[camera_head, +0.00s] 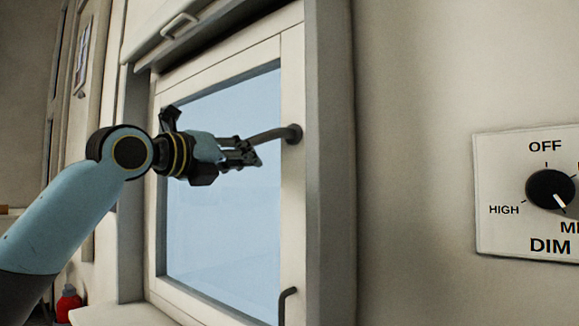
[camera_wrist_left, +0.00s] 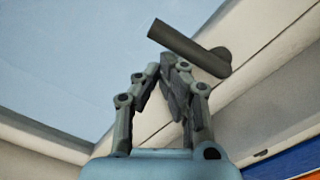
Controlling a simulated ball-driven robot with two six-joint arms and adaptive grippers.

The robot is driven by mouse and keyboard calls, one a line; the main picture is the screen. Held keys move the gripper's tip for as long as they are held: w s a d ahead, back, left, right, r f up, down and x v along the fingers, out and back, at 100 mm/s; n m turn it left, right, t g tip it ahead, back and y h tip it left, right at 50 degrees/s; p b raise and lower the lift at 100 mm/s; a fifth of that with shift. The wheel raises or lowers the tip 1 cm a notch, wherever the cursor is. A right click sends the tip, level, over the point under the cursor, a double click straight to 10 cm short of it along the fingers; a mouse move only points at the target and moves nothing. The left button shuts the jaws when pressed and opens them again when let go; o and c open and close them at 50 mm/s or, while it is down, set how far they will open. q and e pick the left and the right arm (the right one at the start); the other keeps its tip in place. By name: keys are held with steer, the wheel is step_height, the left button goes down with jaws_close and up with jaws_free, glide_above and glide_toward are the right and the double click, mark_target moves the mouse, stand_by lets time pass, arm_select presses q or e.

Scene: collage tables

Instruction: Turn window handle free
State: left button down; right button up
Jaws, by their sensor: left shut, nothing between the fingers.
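The window handle (camera_head: 275,134) is a dark lever on the right side of the white window frame. It points left from its round base, tilting slightly down towards its free end. My left gripper (camera_head: 258,157) is in front of the window pane, close to the handle's free end; its fingers are shut and empty. In the left wrist view the handle (camera_wrist_left: 185,45) lies just beyond the fingertips (camera_wrist_left: 165,65), and a gap seems to show between them. In the head view the gripper overlaps the free end, so contact there cannot be told. My right gripper is not in view.
A second dark handle (camera_head: 287,303) sits low on the frame. A panel with a dimmer knob (camera_head: 550,190) is on the wall at right. A red bottle (camera_head: 68,303) stands at lower left, near the white sill (camera_head: 120,314). The wall right of the window is bare up to the panel.

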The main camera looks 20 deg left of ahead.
arm_select(q)
steer(key=shift+a+r, duration=0.2)
steer(key=shift+r, duration=0.2)
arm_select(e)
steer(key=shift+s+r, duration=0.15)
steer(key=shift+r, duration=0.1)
arm_select(q)
steer(key=shift+w, duration=0.1)
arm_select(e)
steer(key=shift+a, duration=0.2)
arm_select(q)
steer(key=shift+a, duration=0.1)
